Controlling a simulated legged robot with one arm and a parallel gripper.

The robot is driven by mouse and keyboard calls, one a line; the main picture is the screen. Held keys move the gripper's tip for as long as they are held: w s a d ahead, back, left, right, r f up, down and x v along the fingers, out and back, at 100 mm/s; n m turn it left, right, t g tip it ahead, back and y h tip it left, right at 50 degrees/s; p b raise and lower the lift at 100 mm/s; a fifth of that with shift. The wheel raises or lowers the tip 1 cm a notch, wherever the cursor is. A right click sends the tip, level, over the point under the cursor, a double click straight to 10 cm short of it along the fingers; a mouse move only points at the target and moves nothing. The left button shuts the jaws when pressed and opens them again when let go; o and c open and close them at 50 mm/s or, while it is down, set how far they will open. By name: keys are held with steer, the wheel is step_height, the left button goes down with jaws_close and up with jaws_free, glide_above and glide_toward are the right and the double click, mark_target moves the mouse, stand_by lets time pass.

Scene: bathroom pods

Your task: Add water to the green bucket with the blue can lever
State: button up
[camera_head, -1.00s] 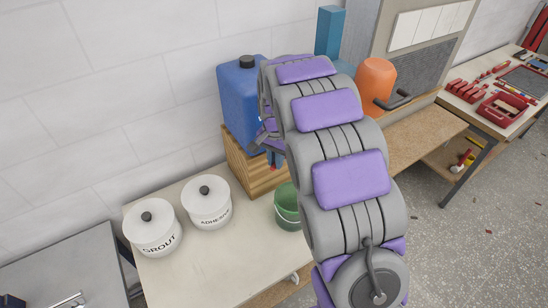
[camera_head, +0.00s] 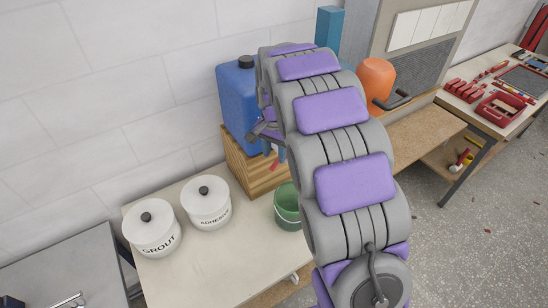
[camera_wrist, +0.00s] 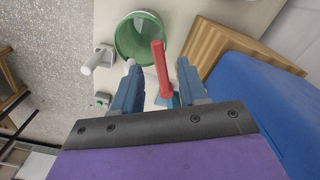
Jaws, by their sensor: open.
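The blue can (camera_head: 238,104) stands on a wooden crate (camera_head: 252,173) at the back of the table, partly hidden by my arm. Its red lever (camera_wrist: 160,68) shows in the wrist view between the open fingers of my gripper (camera_wrist: 155,83), and a small red part shows below the gripper in the head view. I cannot tell whether the fingers touch the lever. The green bucket (camera_head: 288,206) sits on the table below and in front of the crate; in the wrist view the bucket (camera_wrist: 128,42) lies beyond the fingertips, its rim partly behind the lever.
White grout (camera_head: 152,230) and adhesive (camera_head: 206,203) buckets stand left on the table (camera_head: 195,270). An orange container (camera_head: 375,82) stands behind my arm. A tool bench (camera_head: 520,115) is at the right. The table front between buckets is clear.

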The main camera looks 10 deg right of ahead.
mark_target(274, 163)
step_height(274, 163, up, 14)
steer(key=shift+p, duration=0.3)
steer(key=shift+w, duration=0.1)
steer(key=shift+c, duration=0.4)
